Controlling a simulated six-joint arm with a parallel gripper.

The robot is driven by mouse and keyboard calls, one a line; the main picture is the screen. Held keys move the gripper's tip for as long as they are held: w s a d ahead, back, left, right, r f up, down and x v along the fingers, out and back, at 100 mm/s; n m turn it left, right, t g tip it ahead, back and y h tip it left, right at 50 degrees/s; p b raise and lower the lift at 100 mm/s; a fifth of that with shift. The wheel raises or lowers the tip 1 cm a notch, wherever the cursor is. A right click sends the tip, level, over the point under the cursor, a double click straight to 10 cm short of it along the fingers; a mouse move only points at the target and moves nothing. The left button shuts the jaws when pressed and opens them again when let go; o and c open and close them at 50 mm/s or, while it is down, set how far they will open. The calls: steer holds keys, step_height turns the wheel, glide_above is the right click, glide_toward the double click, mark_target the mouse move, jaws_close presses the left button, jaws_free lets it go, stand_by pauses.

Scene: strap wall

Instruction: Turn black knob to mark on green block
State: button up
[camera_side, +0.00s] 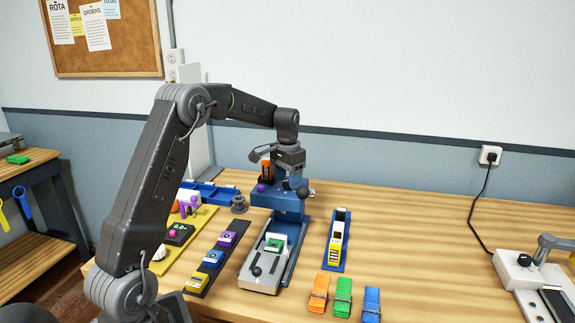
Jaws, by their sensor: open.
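The green block (273,245) sits in the pale grey fixture (262,285) in front of the blue press. A pale piece lies on top of it; any mark is too small to read. A small black knob (256,271) stands on the fixture's near end. A second, round black knob (302,191) is at the right of the blue press (275,200). I cannot tell which knob goes with the block. My gripper (280,174) is open above the press, behind and above the green block, apart from it. Its fingertips are hard to make out against the press and an orange-black item (265,170).
A dark strip (218,259) with purple, blue and yellow blocks lies left of the fixture. A blue rack (337,240) stands right. Orange, green and blue straps (343,296) lie at front right. A yellow board (185,240) is further left. The table's right middle is clear.

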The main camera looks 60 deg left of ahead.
step_height(320, 180, up, 14)
steer(key=shift+f, duration=0.2)
stand_by(0.5)
